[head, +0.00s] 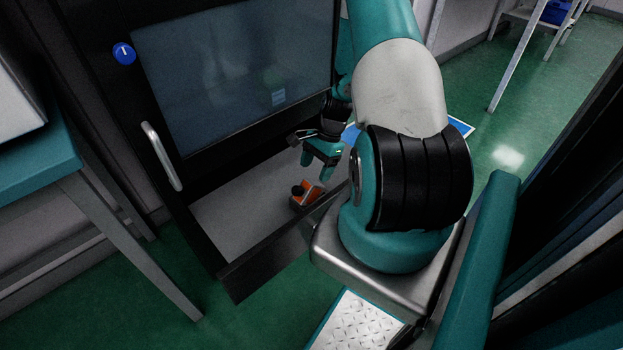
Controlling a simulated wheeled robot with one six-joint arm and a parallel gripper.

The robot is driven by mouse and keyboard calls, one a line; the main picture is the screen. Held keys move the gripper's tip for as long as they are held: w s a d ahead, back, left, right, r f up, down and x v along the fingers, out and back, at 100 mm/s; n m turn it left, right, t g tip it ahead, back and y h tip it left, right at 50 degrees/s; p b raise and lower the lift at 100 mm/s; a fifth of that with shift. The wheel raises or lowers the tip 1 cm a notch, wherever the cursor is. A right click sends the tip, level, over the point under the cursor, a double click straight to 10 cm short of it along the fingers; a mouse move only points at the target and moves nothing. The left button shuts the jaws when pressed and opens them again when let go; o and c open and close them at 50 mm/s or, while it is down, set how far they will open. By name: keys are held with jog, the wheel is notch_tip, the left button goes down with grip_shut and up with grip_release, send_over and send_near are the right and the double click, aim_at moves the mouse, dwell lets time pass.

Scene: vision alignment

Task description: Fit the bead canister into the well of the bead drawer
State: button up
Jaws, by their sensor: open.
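The open drawer (235,215) juts out below the dark cabinet front, with a pale grey floor and dark walls. A small orange object with a dark round part, which looks like the bead canister (309,197), is in the drawer near its right side. It is too small to tell whether it sits in a well or stands upright. My gripper (316,171), teal with a dark wrist, is open just above the orange object and appears apart from it. My arm hides the right end of the drawer.
The cabinet has a glass panel (235,75), a metal handle (161,157) and a blue knob (123,53). A teal-topped table (35,160) stands at left. A shelf rack with a blue bin (555,12) is at the far right.

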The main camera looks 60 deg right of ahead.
jog(key=v, duration=0.5)
jog(key=shift+p, duration=0.3)
jog(key=shift+o, duration=0.4)
jog(key=shift+d+r, duration=0.15)
jog(key=shift+r, duration=0.1)
jog(key=b, duration=0.9)
send_near(309, 181)
jog(key=b+x, duration=0.3)
jog(key=x, duration=0.3)
jog(key=shift+w+a+f, duration=0.1)
jog(key=shift+a+f, duration=0.15)
jog(key=shift+f, duration=0.05)
jog(key=shift+s+b+x, duration=0.1)
jog(key=shift+b+x, duration=0.6)
jog(key=shift+x, duration=0.65)
jog(key=shift+s+b+x, duration=0.15)
jog(key=shift+b+x, duration=0.5)
jog(key=shift+x, duration=0.7)
jog(key=shift+w, duration=0.1)
jog(key=c, duration=1.2)
jog(key=shift+r, duration=0.1)
